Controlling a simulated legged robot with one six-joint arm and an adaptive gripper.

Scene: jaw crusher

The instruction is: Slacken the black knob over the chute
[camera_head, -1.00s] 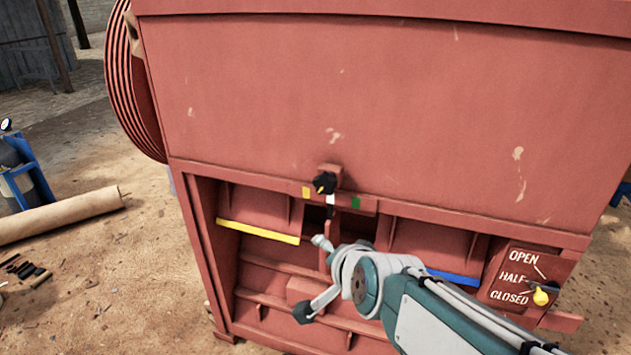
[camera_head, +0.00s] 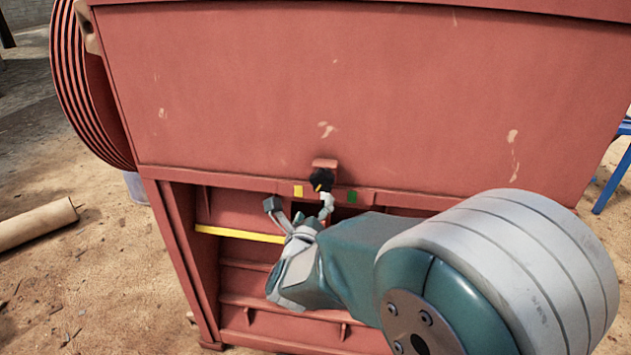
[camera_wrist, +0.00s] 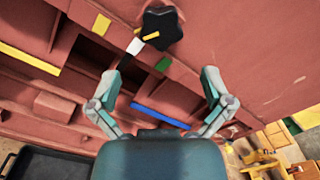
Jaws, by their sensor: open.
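The black knob (camera_head: 321,180) is star-shaped with a yellow pointer mark. It sits on a small red bracket at the top edge of the chute opening. A yellow patch (camera_head: 298,191) lies to its left and a green patch (camera_head: 352,196) to its right, with a white patch below it in the wrist view (camera_wrist: 135,46). My gripper (camera_head: 299,206) is open and empty just below and in front of the knob. In the wrist view the knob (camera_wrist: 160,27) is beyond the spread fingers (camera_wrist: 160,85), near the top edge. I see no contact there.
The red crusher housing (camera_head: 350,90) fills most of the view. A yellow bar (camera_head: 240,234) and a blue bar (camera_wrist: 160,115) edge the recess around the chute. A ribbed wheel (camera_head: 88,90) stands at the left. A dark tray (camera_wrist: 40,165) shows at the wrist view's lower left.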

